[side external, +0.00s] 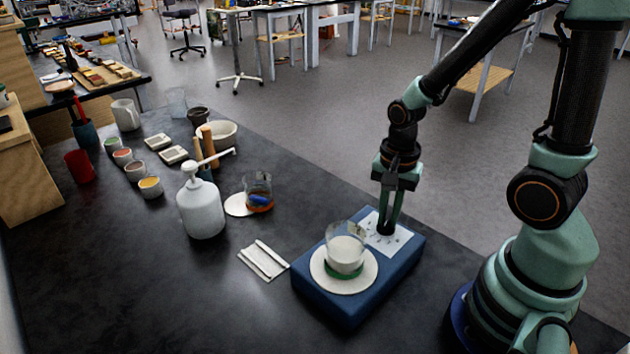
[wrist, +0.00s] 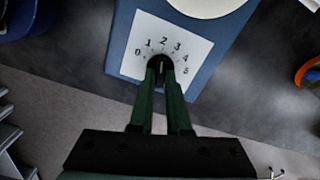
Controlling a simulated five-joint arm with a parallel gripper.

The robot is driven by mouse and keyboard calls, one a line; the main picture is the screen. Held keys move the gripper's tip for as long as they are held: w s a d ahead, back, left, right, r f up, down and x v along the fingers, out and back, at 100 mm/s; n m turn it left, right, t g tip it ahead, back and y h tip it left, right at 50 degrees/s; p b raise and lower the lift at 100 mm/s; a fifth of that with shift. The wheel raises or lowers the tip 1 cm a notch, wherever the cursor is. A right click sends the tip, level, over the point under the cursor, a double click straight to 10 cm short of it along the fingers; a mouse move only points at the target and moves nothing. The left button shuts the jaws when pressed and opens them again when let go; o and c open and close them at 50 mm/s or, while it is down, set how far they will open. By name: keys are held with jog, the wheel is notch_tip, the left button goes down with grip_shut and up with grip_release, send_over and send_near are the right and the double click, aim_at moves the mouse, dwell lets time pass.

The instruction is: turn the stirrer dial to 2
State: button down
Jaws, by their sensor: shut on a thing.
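The blue stirrer (side external: 345,313) sits at the bench's right edge. A glass beaker (side external: 346,252) of white liquid stands on its round white plate (side external: 318,270). Its white scale panel (wrist: 196,55) shows 0 to 5 in an arc around the black dial (wrist: 160,59). In the wrist view my gripper (wrist: 160,73) is shut on the dial, with a finger on either side. In the side view my gripper (side external: 386,229) points down onto the panel. The fingers partly cover the dial, and I cannot read its exact setting.
A white rest (side external: 263,260) lies left of the stirrer. The front bench is clear.

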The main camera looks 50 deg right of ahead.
dwell(0.3)
jog(key=c, duration=0.9)
grip_release()
jog(key=shift+r, duration=0.1)
notch_tip(320, 180, up, 12)
notch_tip(320, 180, up, 6)
jog(key=n+t, duration=0.6)
jog(key=n, duration=0.9)
send_over(388, 219)
jog(key=w+a, duration=0.2)
jog(key=a, duration=0.1)
jog(key=shift+w+a, duration=0.2)
